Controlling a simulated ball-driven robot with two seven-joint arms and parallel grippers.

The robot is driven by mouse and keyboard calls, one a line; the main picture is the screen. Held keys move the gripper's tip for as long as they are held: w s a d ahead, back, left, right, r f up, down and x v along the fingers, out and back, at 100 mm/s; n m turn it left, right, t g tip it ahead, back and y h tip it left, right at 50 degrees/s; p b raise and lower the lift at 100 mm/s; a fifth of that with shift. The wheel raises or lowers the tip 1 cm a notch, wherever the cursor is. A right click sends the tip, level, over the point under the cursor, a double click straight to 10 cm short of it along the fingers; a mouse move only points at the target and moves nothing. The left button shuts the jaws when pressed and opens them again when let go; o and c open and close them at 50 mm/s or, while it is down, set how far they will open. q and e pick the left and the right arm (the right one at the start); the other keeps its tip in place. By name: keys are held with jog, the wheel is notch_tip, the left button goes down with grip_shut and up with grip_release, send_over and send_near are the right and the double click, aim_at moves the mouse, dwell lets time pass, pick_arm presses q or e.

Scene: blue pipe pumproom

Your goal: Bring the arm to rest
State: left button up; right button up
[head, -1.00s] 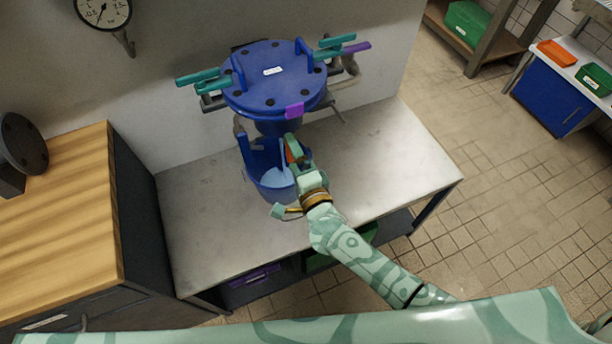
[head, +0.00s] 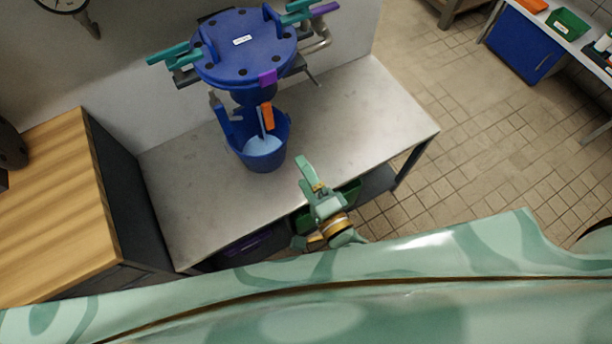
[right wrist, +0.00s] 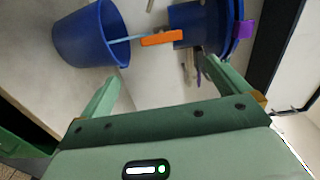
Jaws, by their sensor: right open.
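My right gripper (head: 300,200) is open and empty in the head view, near the front edge of the metal table (head: 345,115). It is apart from the blue bucket (head: 262,158), to its right and nearer to me. In the right wrist view its two fingers (right wrist: 158,85) are spread wide with nothing between them. The bucket stands on the table and holds something pale blue. My left gripper is not in view.
A blue lidded vessel (head: 245,60) with teal handles stands behind the bucket. Green (head: 347,194) and purple (head: 248,242) bins are under the table. A wooden-topped cabinet (head: 55,200) is at the left. Tiled floor (head: 470,150) is clear at the right.

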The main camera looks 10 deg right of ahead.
dwell(0.3)
jog(key=s+d+f+n+g+y+p, duration=0.1)
jog(key=s+f+n+g, duration=0.15)
jog(key=f+n, duration=0.3)
jog(key=s+d+f+n+g, duration=0.1)
jog(key=f+n+g, duration=0.2)
jog(key=f+n, duration=0.25)
jog(key=s+d+f+n+g+h+p, duration=0.3)
jog(key=s+d+f+n+g, duration=0.2)
jog(key=s+d+f, duration=0.5)
jog(key=s+d+f+n+g+h+p, duration=0.1)
jog(key=s+d+g+p, duration=0.1)
jog(key=s, duration=0.7)
jog(key=s+d+f+g+h+p, duration=0.1)
jog(key=s+d+g+h+p, duration=0.1)
jog(key=s, duration=0.8)
jog(key=d+g+p, duration=0.1)
jog(key=d+p, duration=0.1)
jog(key=d, duration=0.1)
jog(key=shift+f+n+g+h+p, duration=0.2)
jog(key=shift+n+g+h+p, duration=0.1)
jog(key=shift+n+g+p, duration=0.1)
jog(key=shift+d, duration=0.1)
